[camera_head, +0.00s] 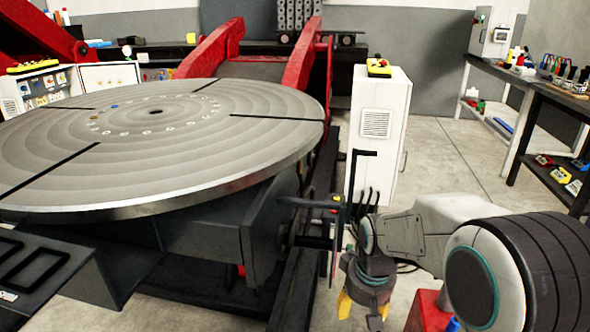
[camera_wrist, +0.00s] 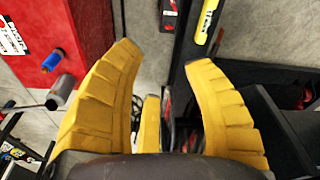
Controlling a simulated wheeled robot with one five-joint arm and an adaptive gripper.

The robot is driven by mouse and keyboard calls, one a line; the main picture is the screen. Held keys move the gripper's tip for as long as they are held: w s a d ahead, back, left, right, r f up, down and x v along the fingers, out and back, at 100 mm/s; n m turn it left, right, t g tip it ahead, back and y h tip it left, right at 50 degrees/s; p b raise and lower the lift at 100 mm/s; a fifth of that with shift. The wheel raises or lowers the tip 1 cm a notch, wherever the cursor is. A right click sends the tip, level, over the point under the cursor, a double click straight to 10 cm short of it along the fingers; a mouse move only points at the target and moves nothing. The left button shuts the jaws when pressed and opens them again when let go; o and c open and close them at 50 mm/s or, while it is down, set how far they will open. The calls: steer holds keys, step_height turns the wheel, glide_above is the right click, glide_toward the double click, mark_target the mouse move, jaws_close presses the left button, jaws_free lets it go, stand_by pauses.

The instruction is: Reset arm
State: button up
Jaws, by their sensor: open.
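My gripper (camera_head: 362,308) hangs low at the end of my arm, in the lower right of the head view, right of the positioner's dark base. In the wrist view its yellow fingers (camera_wrist: 162,75) are spread apart with nothing between them. The tilting positioner's round grey table (camera_head: 160,140) fills the left of the head view and is tilted. A dark crank or lever with a handle (camera_head: 335,208) stands at its right side, close to my arm; whether they touch cannot be told.
A white cabinet (camera_head: 378,130) with a yellow pendant (camera_head: 379,67) on top stands behind my arm. A red box (camera_head: 428,314) is beside my gripper. Workbenches with tools (camera_head: 560,95) line the right. The floor (camera_head: 440,160) between cabinet and benches is clear.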

steer(key=s+d+r+p, duration=0.1)
steer(key=s+r+p, duration=0.5)
steer(key=r, duration=0.3)
steer(key=s+d+r+m+t+p, duration=0.1)
steer(key=s+r+p, duration=0.5)
steer(key=r, duration=0.3)
steer(key=s+d+r+m+p, duration=0.1)
steer(key=s+d+r+p, duration=0.1)
steer(key=s+r+p, duration=0.5)
step_height(320, 180, up, 3)
steer(key=shift+r+t, duration=0.1)
steer(key=shift+t, duration=0.2)
